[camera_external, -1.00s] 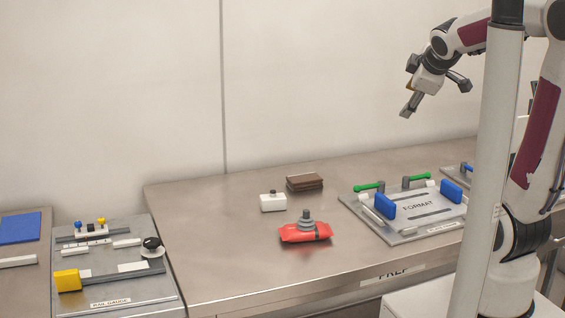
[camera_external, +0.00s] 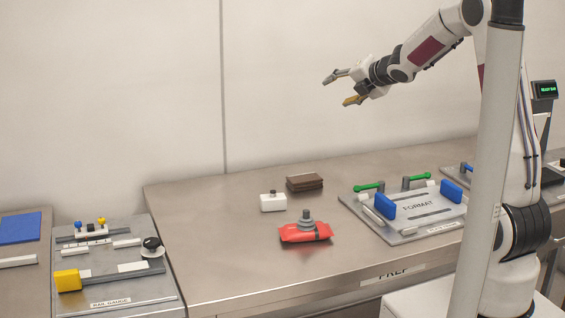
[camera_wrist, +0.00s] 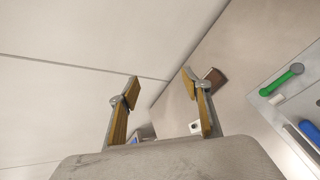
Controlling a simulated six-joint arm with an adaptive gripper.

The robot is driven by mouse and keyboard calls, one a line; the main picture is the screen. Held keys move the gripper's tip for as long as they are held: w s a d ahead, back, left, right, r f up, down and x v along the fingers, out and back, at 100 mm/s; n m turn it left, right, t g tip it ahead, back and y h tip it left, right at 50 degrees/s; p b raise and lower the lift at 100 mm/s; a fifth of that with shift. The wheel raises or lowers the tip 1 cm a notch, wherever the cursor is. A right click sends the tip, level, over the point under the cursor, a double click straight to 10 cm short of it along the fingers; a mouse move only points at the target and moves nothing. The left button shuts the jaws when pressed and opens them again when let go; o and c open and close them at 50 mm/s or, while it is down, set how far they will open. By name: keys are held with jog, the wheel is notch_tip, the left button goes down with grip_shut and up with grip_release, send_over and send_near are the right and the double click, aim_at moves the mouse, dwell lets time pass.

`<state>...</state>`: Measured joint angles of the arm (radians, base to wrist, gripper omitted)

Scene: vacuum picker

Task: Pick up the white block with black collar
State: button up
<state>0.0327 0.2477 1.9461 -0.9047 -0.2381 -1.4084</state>
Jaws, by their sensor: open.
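The white block with black collar (camera_external: 273,203) sits upright on the metal table, left of the middle in the external view. A small dark collar shows on its top. It also shows small in the wrist view (camera_wrist: 195,127), between the fingers and close to the right one. My gripper (camera_external: 338,89) is open and empty, high above the table and to the right of the block. Its two fingers (camera_wrist: 160,85) stand wide apart in the wrist view.
A brown stack (camera_external: 304,182) lies just behind the block. A red pack with a grey stepped piece on top (camera_external: 305,232) lies in front right. The FORMAT plate (camera_external: 408,232) with blue blocks and green handles is further right. The gauge plate (camera_external: 115,285) is at left.

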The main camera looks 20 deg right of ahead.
jog(key=w+a+f+n+y, duration=0.3)
jog(key=w+a+f+n, duration=0.1)
jog(key=a+f+n, duration=0.15)
jog(key=n+g+y, duration=0.5)
jog(key=n, duration=0.7)
send_over(282, 197)
jog(key=w+d, duration=0.3)
jog(key=w, duration=0.1)
notch_tip(282, 197, down, 13)
jog(key=s+a+f+n+g+y, duration=0.1)
jog(key=f, duration=0.1)
jog(key=s+a+f+n+g, duration=0.1)
jog(key=f+n, duration=0.1)
jog(key=f, duration=0.1)
jog(key=s+a+f+n+g+y, duration=0.1)
jog(key=s+f+n, duration=0.1)
jog(key=shift+f+n+y, duration=0.25)
jog(key=shift+f+y, duration=0.05)
jog(key=shift+f, duration=0.05)
jog(key=shift+x, duration=1.25)
jog(key=shift+f, duration=0.1)
